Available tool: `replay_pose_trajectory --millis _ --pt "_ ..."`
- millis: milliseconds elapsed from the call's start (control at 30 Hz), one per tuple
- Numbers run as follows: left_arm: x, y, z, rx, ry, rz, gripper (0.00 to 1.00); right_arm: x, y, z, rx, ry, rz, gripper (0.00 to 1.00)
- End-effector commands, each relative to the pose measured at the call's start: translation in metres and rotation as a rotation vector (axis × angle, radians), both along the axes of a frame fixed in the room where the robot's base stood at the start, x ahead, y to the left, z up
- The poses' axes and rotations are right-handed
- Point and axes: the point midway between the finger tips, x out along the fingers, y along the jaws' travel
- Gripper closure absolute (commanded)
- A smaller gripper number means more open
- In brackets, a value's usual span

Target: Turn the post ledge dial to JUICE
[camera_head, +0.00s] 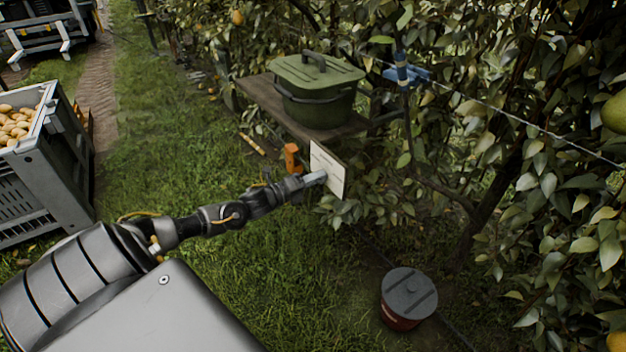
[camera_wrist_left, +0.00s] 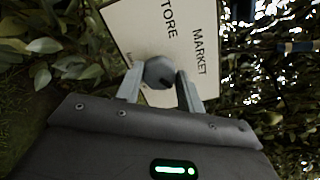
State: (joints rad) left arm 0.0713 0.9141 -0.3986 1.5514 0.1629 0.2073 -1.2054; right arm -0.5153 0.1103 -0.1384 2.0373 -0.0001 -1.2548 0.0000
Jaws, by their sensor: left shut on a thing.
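The dial's white panel (camera_head: 328,166) stands at the front end of the wooden ledge (camera_head: 262,98). In the left wrist view the panel (camera_wrist_left: 135,25) is turned sideways and shows the words "TORE", cut off at the edge, and "MARKET". JUICE is not visible. The dark grey dial knob (camera_wrist_left: 158,70) sits between the two fingers of my left gripper (camera_wrist_left: 160,84), which is shut on it. A dark mark shows on the knob, but I cannot tell which word it points to. In the head view the left gripper (camera_head: 314,179) reaches the panel and the knob is hidden. My right gripper is not in view.
A green lidded pot (camera_head: 318,95) stands on the ledge. An orange object (camera_head: 292,158) is beside the panel. A red bucket with a grey lid (camera_head: 408,296) stands on the ground below. Leafy branches and a wire crowd the right. Grass lies open at left, before a pear crate (camera_head: 45,180).

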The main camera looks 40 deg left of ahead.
Motion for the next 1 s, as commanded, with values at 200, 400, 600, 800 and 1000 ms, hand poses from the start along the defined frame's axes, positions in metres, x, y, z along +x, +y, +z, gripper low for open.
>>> replay_pose_trajectory --millis 200,400,600,800,1000 --pt "0.000 -0.001 -0.001 0.000 0.002 -0.001 0.85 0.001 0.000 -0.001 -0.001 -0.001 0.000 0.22" --pt "0.000 0.000 -0.001 -0.001 0.002 0.000 0.41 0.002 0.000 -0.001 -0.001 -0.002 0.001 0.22" --pt "0.000 0.000 0.000 -0.001 0.001 0.001 0.41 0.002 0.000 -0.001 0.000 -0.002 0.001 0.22" --pt "-0.012 0.004 -0.001 0.000 0.003 0.001 0.41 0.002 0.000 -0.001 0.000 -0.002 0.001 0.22" --pt "-0.046 0.013 -0.001 0.000 0.005 -0.001 0.41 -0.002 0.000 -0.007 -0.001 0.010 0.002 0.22"
